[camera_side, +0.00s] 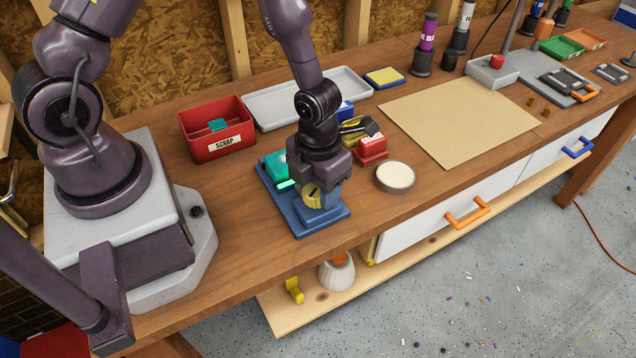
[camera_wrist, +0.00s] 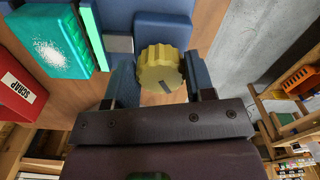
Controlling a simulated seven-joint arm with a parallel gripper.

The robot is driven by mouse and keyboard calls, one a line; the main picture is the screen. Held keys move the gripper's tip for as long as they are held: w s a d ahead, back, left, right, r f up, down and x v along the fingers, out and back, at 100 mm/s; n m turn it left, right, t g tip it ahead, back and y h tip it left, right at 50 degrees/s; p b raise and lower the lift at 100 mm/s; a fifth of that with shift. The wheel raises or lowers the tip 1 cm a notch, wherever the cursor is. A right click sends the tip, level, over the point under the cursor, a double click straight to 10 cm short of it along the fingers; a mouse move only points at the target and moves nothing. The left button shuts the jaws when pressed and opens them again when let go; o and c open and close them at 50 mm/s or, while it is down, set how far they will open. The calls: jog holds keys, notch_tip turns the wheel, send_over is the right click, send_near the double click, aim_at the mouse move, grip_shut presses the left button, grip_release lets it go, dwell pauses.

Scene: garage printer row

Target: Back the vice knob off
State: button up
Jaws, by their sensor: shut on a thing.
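The blue vice (camera_side: 318,217) stands on the wooden bench near its front edge. Its round yellow knob (camera_side: 312,194) has a ridged rim and a dark mark on its face, plain in the wrist view (camera_wrist: 161,69). My gripper (camera_wrist: 159,78) is shut on the knob, one finger on each side of it. A teal block (camera_wrist: 50,45) with a white speckled patch sits in the vice, beside a bright green strip (camera_wrist: 93,33). In the side view my gripper (camera_side: 312,190) hides part of the knob and vice.
A red scrap bin (camera_side: 217,143) stands behind the vice to the left. A round pale dish (camera_side: 395,177) and a red box (camera_side: 372,148) are to its right. A grey tray (camera_side: 345,85) lies behind. A tan mat (camera_side: 460,115) covers the bench further right.

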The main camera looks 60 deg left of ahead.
jog(key=n, duration=0.8)
jog(key=shift+s+a, duration=0.1)
jog(key=n, duration=0.3)
jog(key=shift+n, duration=0.4)
jog(key=n, duration=0.4)
jog(key=shift+s+n, duration=0.15)
jog(key=shift+n, duration=0.15)
jog(key=n, duration=1.2)
jog(key=shift+s+n, duration=0.1)
jog(key=shift+n, duration=0.2)
